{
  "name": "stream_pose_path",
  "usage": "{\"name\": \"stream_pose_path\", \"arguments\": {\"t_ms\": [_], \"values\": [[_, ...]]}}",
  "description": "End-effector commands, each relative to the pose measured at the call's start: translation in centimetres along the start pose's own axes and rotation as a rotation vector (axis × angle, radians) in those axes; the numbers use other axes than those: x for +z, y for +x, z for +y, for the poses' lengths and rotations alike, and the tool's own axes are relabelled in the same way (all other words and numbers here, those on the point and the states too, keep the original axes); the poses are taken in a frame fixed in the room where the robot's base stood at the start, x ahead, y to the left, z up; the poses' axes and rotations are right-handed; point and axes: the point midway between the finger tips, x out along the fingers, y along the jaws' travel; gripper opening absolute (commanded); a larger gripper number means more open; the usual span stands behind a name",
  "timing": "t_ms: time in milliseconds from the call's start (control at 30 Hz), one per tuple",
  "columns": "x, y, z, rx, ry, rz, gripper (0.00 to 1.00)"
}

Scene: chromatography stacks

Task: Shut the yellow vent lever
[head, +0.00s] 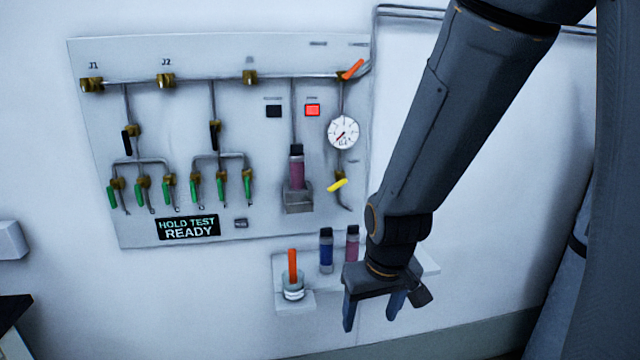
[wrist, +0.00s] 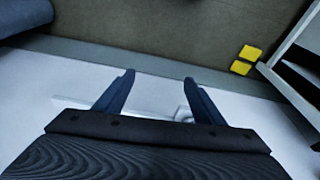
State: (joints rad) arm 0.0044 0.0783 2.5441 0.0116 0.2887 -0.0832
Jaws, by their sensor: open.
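The yellow vent lever (head: 338,185) sits low on the right side of the wall panel (head: 255,215), below a round white gauge (head: 343,132). It is tilted, its right end higher than its left, on a brass valve above a short bent outlet pipe. My gripper (head: 370,322) hangs below and to the right of the lever, in front of a small shelf, fingers pointing down. It is open and empty, apart from the lever. In the wrist view my gripper (wrist: 158,80) shows two spread fingers with nothing between them; the lever is not in that view.
An orange lever (head: 352,69) is at the panel's top right. Green levers (head: 142,192) and black levers (head: 127,141) are on the left. A column cartridge (head: 297,170) is mounted on the panel. The shelf (head: 309,298) holds blue and pink cartridges and a cup with an orange stick.

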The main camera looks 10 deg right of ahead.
Motion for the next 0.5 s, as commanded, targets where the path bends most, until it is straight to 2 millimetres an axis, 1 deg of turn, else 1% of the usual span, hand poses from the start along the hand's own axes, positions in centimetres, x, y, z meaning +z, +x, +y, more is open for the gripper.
{"name": "stream_pose_path", "arguments": {"t_ms": [33,67,100,167,200,267,300,400,500], "values": [[-2.0,0.3,0.2,0.007,-0.027,0.072,0.63],[-3.4,0.5,0.2,0.013,-0.044,0.125,0.63],[-5.3,0.6,0.4,0.023,-0.071,0.196,0.63],[-8.1,0.6,0.5,0.039,-0.109,0.303,0.63],[-9.9,0.5,0.5,0.051,-0.134,0.374,0.63],[-12.4,0.1,0.7,0.076,-0.173,0.478,0.63],[-14.0,-0.4,0.7,0.094,-0.196,0.548,0.63],[-17.6,-1.9,0.9,0.148,-0.254,0.723,0.63],[-20.4,-3.9,1.1,0.211,-0.304,0.89,0.63]]}}
